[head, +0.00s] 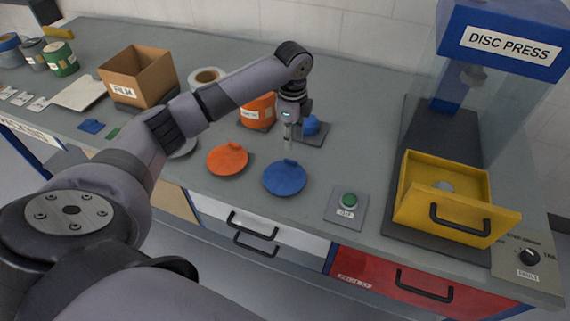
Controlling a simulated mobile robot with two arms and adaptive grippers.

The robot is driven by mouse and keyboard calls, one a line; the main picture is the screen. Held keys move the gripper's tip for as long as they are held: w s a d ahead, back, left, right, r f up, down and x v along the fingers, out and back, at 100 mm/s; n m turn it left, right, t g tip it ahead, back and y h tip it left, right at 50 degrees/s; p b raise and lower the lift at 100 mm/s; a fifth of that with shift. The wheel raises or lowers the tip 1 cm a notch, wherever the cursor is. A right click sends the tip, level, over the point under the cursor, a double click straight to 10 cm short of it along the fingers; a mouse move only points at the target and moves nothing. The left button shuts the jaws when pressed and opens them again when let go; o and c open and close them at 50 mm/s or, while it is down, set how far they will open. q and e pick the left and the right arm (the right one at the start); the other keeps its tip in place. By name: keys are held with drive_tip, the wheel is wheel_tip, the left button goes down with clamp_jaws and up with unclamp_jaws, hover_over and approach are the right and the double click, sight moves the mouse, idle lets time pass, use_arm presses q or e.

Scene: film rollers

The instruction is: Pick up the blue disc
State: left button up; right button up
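The blue disc (285,180) lies flat on the grey bench near its front edge, with a small raised tab at its back. My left gripper (288,143) points down just above and behind the tab, in line with it. A small gap seems to show between the fingertips and the disc. The fingers show narrow and edge-on, so I cannot tell how far apart they are. Nothing is visible held in them. My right gripper is not in view.
An orange disc (227,159) lies left of the blue one. An orange container (258,110) and a small blue object (311,126) stand behind. A green button (349,200) and the disc press's yellow drawer (444,196) are to the right. A cardboard box (138,78) stands at left.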

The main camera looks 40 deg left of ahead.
sight(290, 160)
use_arm(q)
drive_tip(key=shift+f, duration=0.85)
drive_tip(key=shift+w+f, duration=0.1)
drive_tip(key=shift+f, duration=0.7)
drive_tip(key=f, duration=0.1)
drive_tip(key=f+p, duration=0.1)
drive_tip(key=f, duration=0.1)
drive_tip(key=shift+s+d+f, duration=0.15)
drive_tip(key=shift+s+f, duration=0.15)
drive_tip(key=shift+f, duration=0.55)
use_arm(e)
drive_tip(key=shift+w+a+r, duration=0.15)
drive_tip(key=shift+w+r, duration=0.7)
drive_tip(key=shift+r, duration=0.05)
use_arm(q)
drive_tip(key=shift+c, duration=0.5)
clamp_jaws()
